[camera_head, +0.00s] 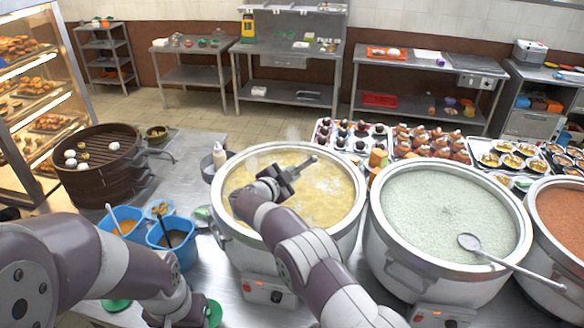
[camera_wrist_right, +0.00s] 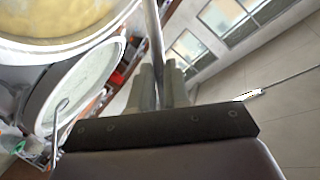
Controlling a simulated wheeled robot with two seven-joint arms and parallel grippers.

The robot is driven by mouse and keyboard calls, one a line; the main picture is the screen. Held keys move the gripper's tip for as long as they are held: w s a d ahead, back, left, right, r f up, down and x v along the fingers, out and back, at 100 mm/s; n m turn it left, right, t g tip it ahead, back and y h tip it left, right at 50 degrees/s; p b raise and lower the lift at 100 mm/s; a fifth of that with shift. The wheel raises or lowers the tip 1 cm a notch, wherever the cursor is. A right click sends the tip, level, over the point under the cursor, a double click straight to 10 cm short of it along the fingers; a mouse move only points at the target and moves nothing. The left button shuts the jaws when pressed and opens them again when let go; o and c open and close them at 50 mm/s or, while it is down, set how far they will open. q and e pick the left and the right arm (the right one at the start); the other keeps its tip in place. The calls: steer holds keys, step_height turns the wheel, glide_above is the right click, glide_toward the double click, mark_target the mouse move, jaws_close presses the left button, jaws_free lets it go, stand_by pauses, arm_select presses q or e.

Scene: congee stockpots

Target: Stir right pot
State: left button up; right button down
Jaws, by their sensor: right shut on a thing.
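The pot of yellow congee (camera_head: 325,196) stands at the middle of the counter. To its right are a pot of pale green-white congee (camera_head: 440,215) and, at the right edge, a pot of red-orange congee (camera_head: 562,212). A metal ladle (camera_head: 520,268) rests across the pale pot, its handle over the right rim. My right gripper (camera_head: 290,174) is above the yellow congee. In the right wrist view it is shut on a thin metal rod (camera_wrist_right: 152,30); the rod's far end is out of that view.
A bamboo steamer (camera_head: 97,175) and blue tubs (camera_head: 172,255) stand left of the yellow pot. Trays of food (camera_head: 350,137) line the counter behind the pots. Steel tables stand across the floor.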

step_height(320, 180, down, 9)
steer(key=b, duration=0.7)
steer(key=shift+f+b, duration=0.2)
steer(key=shift+b, duration=0.1)
